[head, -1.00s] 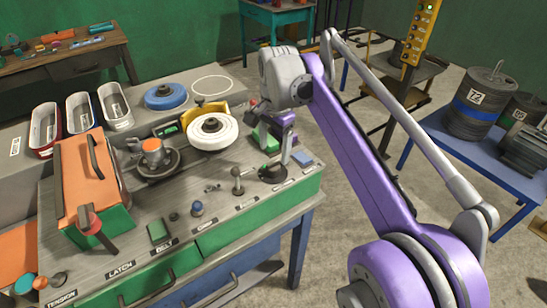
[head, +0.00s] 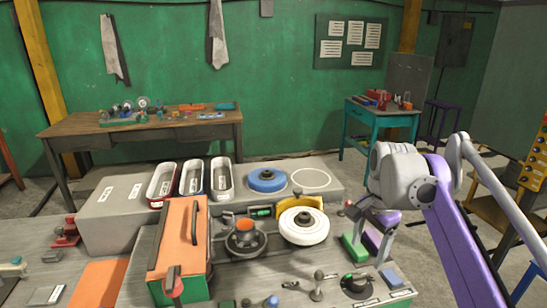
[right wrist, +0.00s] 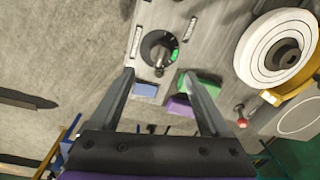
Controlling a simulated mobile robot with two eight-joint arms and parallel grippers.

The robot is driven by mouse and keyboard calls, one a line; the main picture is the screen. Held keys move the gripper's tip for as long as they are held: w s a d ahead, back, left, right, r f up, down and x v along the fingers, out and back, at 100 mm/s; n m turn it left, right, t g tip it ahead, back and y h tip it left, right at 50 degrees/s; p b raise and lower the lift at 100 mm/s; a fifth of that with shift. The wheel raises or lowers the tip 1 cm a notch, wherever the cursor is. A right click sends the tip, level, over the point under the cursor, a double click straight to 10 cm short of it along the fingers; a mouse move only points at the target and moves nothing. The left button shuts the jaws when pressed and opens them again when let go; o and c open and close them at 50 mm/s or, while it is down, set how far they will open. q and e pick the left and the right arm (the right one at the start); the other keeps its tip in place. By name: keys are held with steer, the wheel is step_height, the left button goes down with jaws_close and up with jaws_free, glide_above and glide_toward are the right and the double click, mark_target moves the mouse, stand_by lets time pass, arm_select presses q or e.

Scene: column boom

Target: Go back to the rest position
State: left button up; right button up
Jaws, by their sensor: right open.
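My right gripper (head: 368,232) is open and empty, above the right end of the grey workbench (head: 262,284). In the right wrist view its two fingers (right wrist: 157,76) are spread apart with nothing between them. Below and beyond them lie a black dial with a green mark (right wrist: 158,50), a blue block (right wrist: 146,90), a green block (right wrist: 200,88) and a purple block (right wrist: 181,106). My left gripper is in neither view.
A white wheel (head: 304,227) on a yellow mount, a blue disc (head: 267,180) and an orange-topped box (head: 180,240) stand on or behind the bench. Three trays (head: 222,180) stand at its back. Floor is open to the right of the bench.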

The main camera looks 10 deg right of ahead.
steer(key=s+a+f+n+t, duration=0.1)
steer(key=s+a+f+n, duration=0.2)
steer(key=s+f, duration=0.3)
steer(key=s+a+f+n+t+p, duration=0.1)
steer(key=s+a+f+n+t, duration=0.1)
steer(key=s+a+f+n, duration=0.2)
steer(key=s+a+f+n+t+p, duration=0.1)
steer(key=s+a+f+n, duration=0.2)
steer(key=s+f+n, duration=0.4)
steer(key=s+f, duration=0.3)
steer(key=shift+a+t, duration=0.2)
steer(key=shift+t, duration=0.2)
steer(key=shift+s, duration=0.1)
